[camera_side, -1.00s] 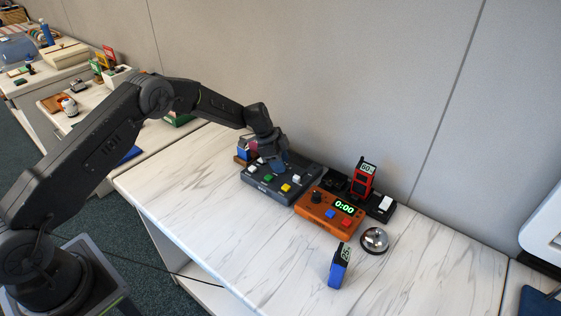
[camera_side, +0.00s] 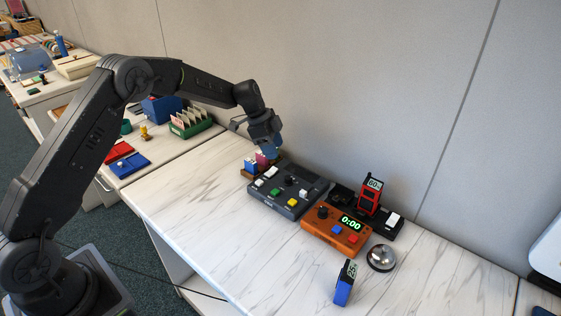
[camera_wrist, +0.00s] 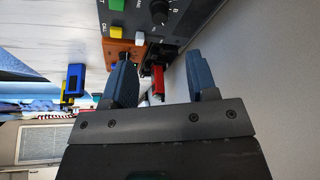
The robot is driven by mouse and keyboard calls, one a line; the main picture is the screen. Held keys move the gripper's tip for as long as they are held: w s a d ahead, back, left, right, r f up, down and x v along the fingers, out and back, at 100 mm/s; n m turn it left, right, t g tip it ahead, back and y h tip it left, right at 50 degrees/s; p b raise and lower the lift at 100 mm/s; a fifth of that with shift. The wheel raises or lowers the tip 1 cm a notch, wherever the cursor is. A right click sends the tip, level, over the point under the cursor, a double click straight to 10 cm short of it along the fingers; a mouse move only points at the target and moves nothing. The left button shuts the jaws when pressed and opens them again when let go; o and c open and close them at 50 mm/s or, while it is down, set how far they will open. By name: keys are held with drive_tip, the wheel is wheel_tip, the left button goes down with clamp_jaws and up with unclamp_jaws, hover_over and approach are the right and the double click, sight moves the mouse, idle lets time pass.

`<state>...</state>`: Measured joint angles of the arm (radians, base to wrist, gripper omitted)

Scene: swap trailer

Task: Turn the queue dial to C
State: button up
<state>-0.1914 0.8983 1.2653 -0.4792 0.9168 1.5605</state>
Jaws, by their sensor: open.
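The dark grey console (camera_side: 285,196) sits on the marble-topped desk with several coloured buttons. Its black dial (camera_wrist: 159,12) shows at the top of the wrist view, with a letter B printed beside it. Which letter the dial points to is too small to tell. My gripper (camera_side: 271,150) is above the console's back left corner, near the wall, apart from the dial. In the wrist view, its two blue fingers (camera_wrist: 162,78) are spread wide with nothing between them.
A wooden holder (camera_side: 249,173) with blue and red items stands close below my gripper. An orange timer (camera_side: 334,233), a red 60 timer (camera_side: 370,194), a silver bell (camera_side: 381,258) and a blue timer (camera_side: 344,288) stand to the right. The desk's front left is clear.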

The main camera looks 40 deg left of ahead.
sight(288, 177)
drive_tip(key=shift+v, duration=1.25)
drive_tip(key=d+f+n, duration=0.1)
drive_tip(key=f, duration=0.3)
drive_tip(key=w+d+f+n, duration=0.1)
drive_tip(key=d+f, duration=0.1)
drive_tip(key=f, duration=0.2)
drive_tip(key=w+d+f+n+t, duration=0.1)
drive_tip(key=f, duration=0.3)
drive_tip(key=shift+w+d+f+y, duration=0.2)
drive_tip(key=shift+d+f+y, duration=0.1)
drive_tip(key=shift+d, duration=0.05)
drive_tip(key=shift+c, duration=0.6)
